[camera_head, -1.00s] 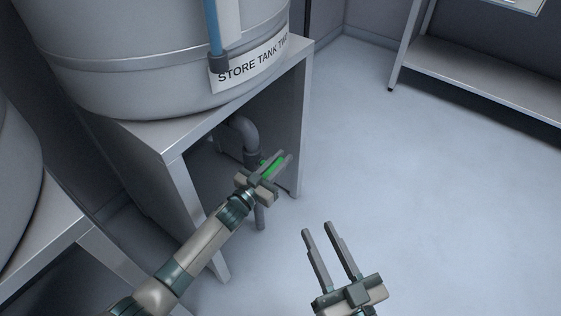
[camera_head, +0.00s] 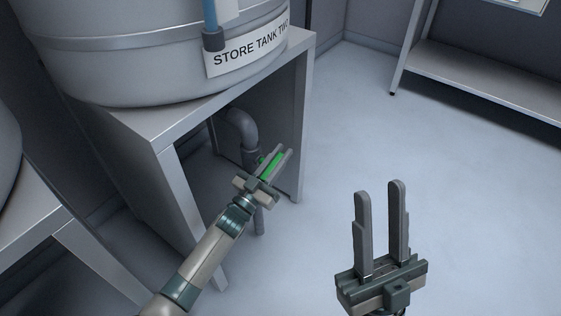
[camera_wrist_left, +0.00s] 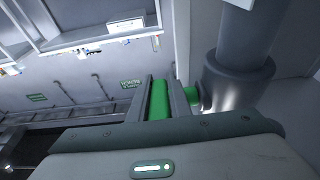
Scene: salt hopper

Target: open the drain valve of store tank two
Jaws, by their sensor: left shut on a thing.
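Store tank two (camera_head: 150,60) is a large grey drum with a label (camera_head: 248,50) reading STORE TANK TWO, on a metal stand. A grey drain pipe (camera_head: 243,128) bends down beneath it and also shows in the left wrist view (camera_wrist_left: 245,55). The valve's green handle (camera_head: 270,166) is on the pipe. It also shows in the left wrist view (camera_wrist_left: 158,100), between the two fingers. My left gripper (camera_head: 277,163) is shut on the green handle. My right gripper (camera_head: 378,187) is open and empty, fingers up, over the floor at the lower right.
The metal stand (camera_head: 302,120) has legs on both sides of the pipe. Another tank (camera_head: 8,150) on a stand is at the left edge. A shelf rack (camera_head: 485,85) stands at the upper right. The floor between is clear.

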